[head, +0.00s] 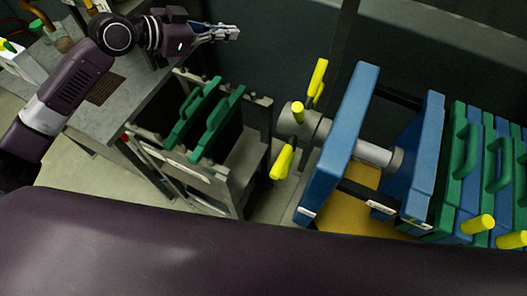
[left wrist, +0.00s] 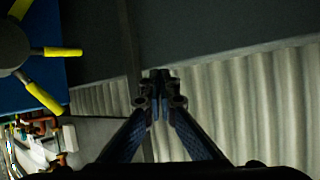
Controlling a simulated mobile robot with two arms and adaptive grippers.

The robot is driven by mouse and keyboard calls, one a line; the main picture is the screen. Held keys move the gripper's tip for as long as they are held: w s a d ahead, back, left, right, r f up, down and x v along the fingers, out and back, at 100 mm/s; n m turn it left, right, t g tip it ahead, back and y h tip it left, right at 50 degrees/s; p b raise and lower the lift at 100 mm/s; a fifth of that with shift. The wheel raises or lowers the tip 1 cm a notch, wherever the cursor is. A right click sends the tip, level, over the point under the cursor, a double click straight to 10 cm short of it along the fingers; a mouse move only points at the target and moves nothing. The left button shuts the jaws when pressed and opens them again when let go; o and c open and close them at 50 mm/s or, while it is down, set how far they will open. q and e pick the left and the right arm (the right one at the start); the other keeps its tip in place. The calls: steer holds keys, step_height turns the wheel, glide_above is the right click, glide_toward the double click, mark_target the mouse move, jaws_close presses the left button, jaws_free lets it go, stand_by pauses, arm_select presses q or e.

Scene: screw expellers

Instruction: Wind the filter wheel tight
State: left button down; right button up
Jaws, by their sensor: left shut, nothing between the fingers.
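The filter wheel is a grey hub (head: 318,122) with several yellow handles, on the left face of a blue press plate (head: 345,130) in the head view. One yellow handle (head: 283,162) points down toward me and another (head: 319,76) points up. My right gripper is not visible.
A rack with green-handled plates (head: 215,125) stands left of the wheel. A grey bench (head: 100,100) lies under my left arm. Blue and green filter plates (head: 490,160) and more yellow handles (head: 478,224) are at the right. A corrugated wall (left wrist: 240,100) shows in the wrist view.

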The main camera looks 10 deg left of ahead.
arm_select(q)
steer(key=s+d+r+m+g+h+p, duration=0.15)
steer(key=s+m+g, duration=0.45)
steer(key=s, duration=0.7)
steer(key=s+d+r+m+g+h, duration=0.1)
steer(key=s+d+r+m+g, duration=0.35)
steer(key=s, duration=0.85)
steer(key=s+d+f+g+p, duration=0.3)
steer(key=d+f, duration=0.3)
steer(key=f, duration=0.4)
steer(key=shift+s+d+f+p, duration=0.25)
steer(key=shift+d+f+p, duration=0.05)
steer(key=shift+d+f, duration=0.1)
